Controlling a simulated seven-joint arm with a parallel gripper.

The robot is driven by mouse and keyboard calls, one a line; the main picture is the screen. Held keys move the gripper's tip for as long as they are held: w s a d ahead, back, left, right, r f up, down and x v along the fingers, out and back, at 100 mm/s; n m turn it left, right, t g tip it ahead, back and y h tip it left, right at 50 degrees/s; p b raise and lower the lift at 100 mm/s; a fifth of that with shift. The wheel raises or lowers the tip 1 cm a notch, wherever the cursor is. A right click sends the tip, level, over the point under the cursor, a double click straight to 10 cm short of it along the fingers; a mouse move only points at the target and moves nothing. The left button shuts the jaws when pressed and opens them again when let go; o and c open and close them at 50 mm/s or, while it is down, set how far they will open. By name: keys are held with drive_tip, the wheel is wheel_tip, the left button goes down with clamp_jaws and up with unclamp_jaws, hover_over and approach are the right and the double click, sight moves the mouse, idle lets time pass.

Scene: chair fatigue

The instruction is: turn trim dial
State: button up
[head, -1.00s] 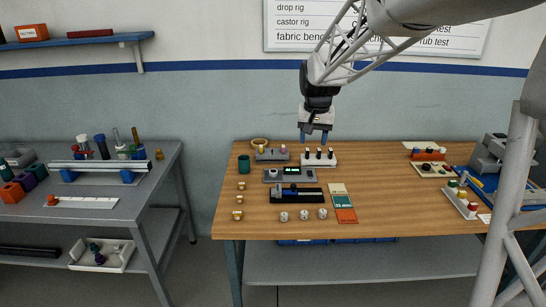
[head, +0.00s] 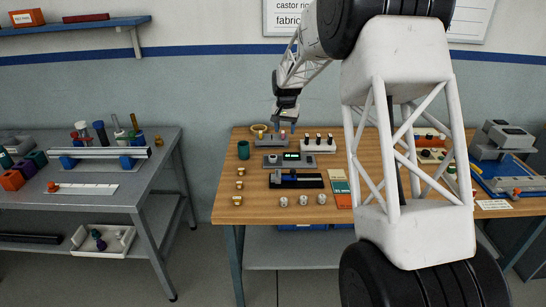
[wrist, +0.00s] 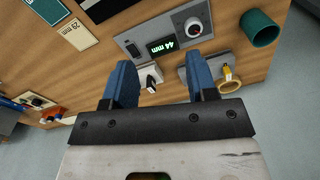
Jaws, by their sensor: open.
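A grey panel (head: 301,161) with a lit green readout and a round knob (head: 271,160) stands on the wooden bench. My gripper (head: 284,127) is above the back of the bench, behind the panel. In the wrist view, my gripper (wrist: 162,68) is open, its blue fingers apart, with the knob beyond the right fingertip. Nothing is held.
A grey block (head: 268,141) and a white block with black-topped switches (head: 318,147) stand behind the panel. A yellow ring (wrist: 228,75) and a green cup (head: 243,150) are close by. A black slider unit (head: 297,181) and several small knobs lie in front.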

hover_over(273, 156)
drive_tip(key=f, duration=1.1)
drive_tip(key=shift+s+f, duration=0.2)
drive_tip(key=shift+f, duration=0.1)
drive_tip(key=shift+f, duration=3.9)
drive_tip(key=c, duration=0.6)
drive_tip(key=shift+c, duration=0.2)
